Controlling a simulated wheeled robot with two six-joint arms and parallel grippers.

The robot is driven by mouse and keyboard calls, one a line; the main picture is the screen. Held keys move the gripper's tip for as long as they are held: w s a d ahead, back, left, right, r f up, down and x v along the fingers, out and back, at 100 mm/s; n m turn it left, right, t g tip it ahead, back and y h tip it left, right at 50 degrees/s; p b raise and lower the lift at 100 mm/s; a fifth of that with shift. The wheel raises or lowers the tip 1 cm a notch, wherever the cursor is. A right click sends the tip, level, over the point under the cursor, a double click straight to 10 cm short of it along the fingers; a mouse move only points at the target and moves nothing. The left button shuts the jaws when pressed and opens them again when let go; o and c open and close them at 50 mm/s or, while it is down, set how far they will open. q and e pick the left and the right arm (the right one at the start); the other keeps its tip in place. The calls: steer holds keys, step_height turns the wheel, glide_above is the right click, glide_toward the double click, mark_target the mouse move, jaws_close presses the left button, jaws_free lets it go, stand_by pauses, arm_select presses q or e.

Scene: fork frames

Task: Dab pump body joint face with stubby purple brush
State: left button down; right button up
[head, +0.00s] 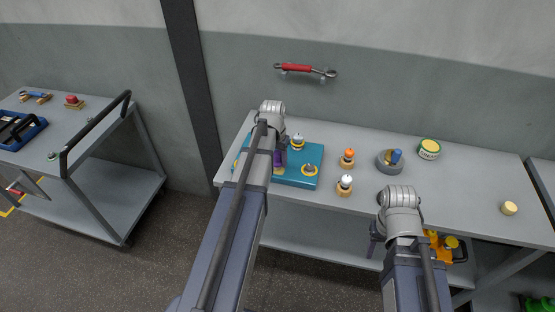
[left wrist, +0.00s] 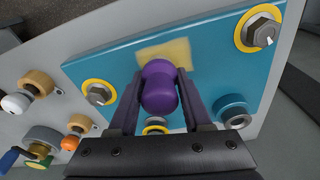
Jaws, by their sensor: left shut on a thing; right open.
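My left gripper (head: 281,152) is shut on the stubby purple brush (left wrist: 160,86), whose rounded purple handle shows between the fingers in the left wrist view. In the head view only a bit of its purple (head: 278,160) shows beside the arm. The brush is over the teal pump body (head: 290,177), a flat block with bolts in yellow rings. A pale yellow patch (left wrist: 165,54) lies on its face just beyond the brush. The bristles are hidden, so I cannot tell whether they touch. My right gripper (head: 376,234) is open at the bench's front edge, apart from the pump body.
On the grey bench (head: 460,190), right of the pump body, stand an orange-topped piece (head: 347,158), a white-topped piece (head: 345,185), a grey bowl (head: 386,166) with a blue handle, a yellow-lidded tin (head: 429,149) and a pale yellow puck (head: 509,208). A cart (head: 105,135) stands left.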

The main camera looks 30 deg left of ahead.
mark_target(277, 151)
arm_select(q)
steer(key=shift+r, duration=0.25)
step_height(277, 151, up, 5)
steer(key=p, duration=0.5)
stand_by(0.3)
